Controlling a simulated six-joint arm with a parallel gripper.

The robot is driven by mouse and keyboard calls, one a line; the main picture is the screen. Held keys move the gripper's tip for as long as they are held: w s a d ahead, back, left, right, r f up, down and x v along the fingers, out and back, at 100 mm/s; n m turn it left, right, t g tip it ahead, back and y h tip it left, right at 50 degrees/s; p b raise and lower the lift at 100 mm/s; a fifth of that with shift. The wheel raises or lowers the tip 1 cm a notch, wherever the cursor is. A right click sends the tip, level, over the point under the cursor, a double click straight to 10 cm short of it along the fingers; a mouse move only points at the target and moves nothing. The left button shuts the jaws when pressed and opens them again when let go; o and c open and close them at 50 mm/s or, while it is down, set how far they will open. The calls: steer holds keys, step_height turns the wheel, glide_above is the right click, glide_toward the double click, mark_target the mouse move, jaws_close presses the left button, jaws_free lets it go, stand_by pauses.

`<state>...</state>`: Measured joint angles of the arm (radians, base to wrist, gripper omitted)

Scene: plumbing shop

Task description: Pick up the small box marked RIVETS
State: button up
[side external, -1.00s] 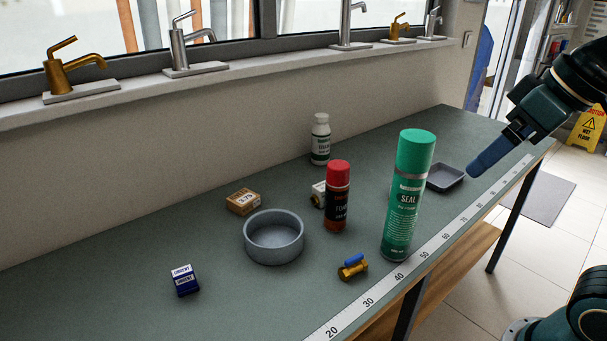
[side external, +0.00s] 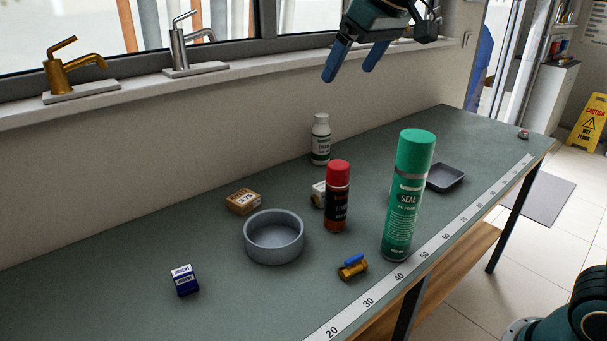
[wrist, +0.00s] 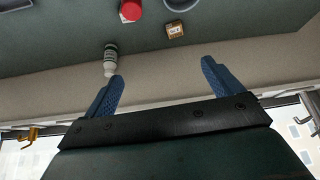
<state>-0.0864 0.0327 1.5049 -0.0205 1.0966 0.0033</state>
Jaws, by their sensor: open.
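Two small boxes stand on the bench. A dark blue box with a white label (side external: 184,280) is at the near left, and a brown box with a white label (side external: 242,201) is behind the grey bowl. I cannot read either label surely enough to tell which says RIVETS. The brown box also shows at the top of the wrist view (wrist: 175,30); the blue box does not. My gripper (side external: 350,76) is open and empty, high above the bench's far side by the window wall. Its two blue fingers are spread wide in the wrist view (wrist: 160,75).
A grey bowl (side external: 274,258), red-capped can (side external: 337,208), green SEAL can (side external: 401,215), white bottle (side external: 320,142) and brass valve (side external: 352,268) stand on the bench. A pale item is partly hidden behind the red-capped can. A dark tray (side external: 446,178) lies right. Taps line the sill.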

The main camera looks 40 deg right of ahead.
steer(key=w+a+f, duration=0.2)
steer(key=w+f, duration=0.1)
steer(key=w, duration=0.4)
steer(key=w+a+f+n, duration=0.1)
steer(key=w+a+f, duration=0.2)
steer(key=w, duration=0.5)
steer(key=w+a+f, duration=0.2)
steer(key=w+f, duration=0.2)
steer(key=w, duration=0.3)
glide_toward(245, 198)
steer(key=r, duration=0.1)
steer(key=s+r, duration=0.1)
steer(key=r, duration=0.1)
steer(key=shift+s+d+r+y, duration=0.1)
steer(key=shift+s+d+y, duration=0.2)
steer(key=shift+s+d, duration=0.1)
steer(key=shift+x, duration=4.3)
steer(key=shift+x, duration=2.55)
